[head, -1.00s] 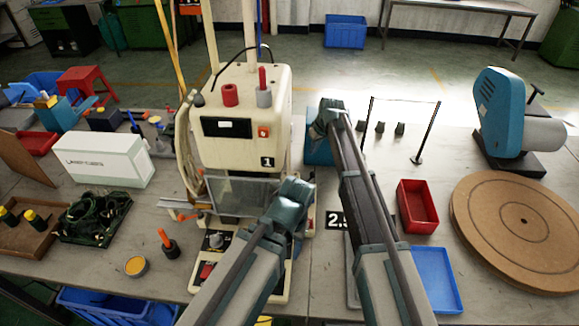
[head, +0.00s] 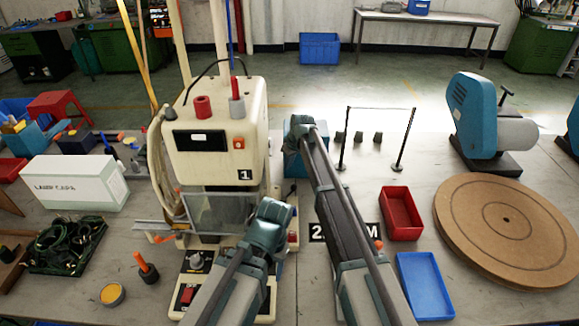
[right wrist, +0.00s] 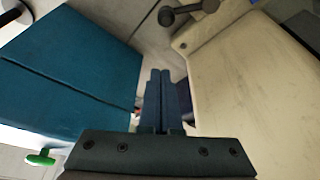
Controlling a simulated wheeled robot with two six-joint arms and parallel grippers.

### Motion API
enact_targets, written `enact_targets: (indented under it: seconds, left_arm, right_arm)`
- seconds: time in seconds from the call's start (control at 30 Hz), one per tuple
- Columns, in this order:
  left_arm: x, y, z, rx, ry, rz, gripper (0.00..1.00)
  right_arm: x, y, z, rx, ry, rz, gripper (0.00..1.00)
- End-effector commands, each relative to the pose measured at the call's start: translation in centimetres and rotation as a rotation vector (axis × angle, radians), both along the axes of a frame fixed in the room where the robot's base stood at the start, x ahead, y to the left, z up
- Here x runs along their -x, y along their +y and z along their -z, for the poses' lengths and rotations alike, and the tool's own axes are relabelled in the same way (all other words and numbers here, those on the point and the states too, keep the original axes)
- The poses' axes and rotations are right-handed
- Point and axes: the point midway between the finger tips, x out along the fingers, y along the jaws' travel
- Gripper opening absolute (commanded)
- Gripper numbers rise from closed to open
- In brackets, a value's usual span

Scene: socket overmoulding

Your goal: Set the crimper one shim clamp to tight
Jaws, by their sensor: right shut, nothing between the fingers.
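Crimper one (head: 215,150) is the cream machine marked "1" at the left centre of the head view. A black lever with a round knob (right wrist: 165,17) shows beside the cream housing (right wrist: 245,95) in the right wrist view; I cannot tell whether it is the shim clamp, or its setting. My right gripper (right wrist: 162,75) is shut and empty, between the cream housing and a blue box, apart from the lever. In the head view my right arm reaches past the machine's right side. My left arm ends in front of the machine; its fingers are hidden.
The blue box (right wrist: 65,65) stands close to the crimper. A red tray (head: 401,214), a blue tray (head: 426,285) and a round brown board (head: 480,225) lie to the right. A white box (head: 75,183) and an orange-handled tool (head: 147,268) are on the left.

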Motion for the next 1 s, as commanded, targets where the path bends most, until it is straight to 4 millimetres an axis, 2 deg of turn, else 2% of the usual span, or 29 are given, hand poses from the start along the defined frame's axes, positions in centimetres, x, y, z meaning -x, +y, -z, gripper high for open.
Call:
enact_targets:
  seconds: [0.03,0.43,0.47,0.5,0.63,1.0]
  left_arm:
    - [0.0,0.0,1.4,0.000,0.000,0.000,0.60]
    - [0.0,0.0,7.0,0.000,0.000,0.000,0.60]
    - [0.0,0.0,7.1,0.000,0.000,0.000,0.60]
    - [0.0,0.0,6.3,0.000,0.000,0.000,0.60]
    - [0.0,0.0,6.3,0.000,0.000,0.000,0.60]
    - [0.0,0.0,6.3,0.000,0.000,0.000,0.60]
  right_arm:
    - [-0.3,0.2,1.4,0.000,0.000,0.000,0.00]
    - [-1.9,1.4,7.0,0.000,0.000,0.000,0.00]
    - [-1.7,1.3,7.1,0.000,0.000,0.001,0.00]
    - [-0.4,0.5,6.3,0.000,0.000,0.002,0.00]
    - [1.0,-0.6,6.3,0.000,0.000,0.001,0.00]
    - [1.5,-1.1,6.3,0.000,0.000,0.000,0.00]
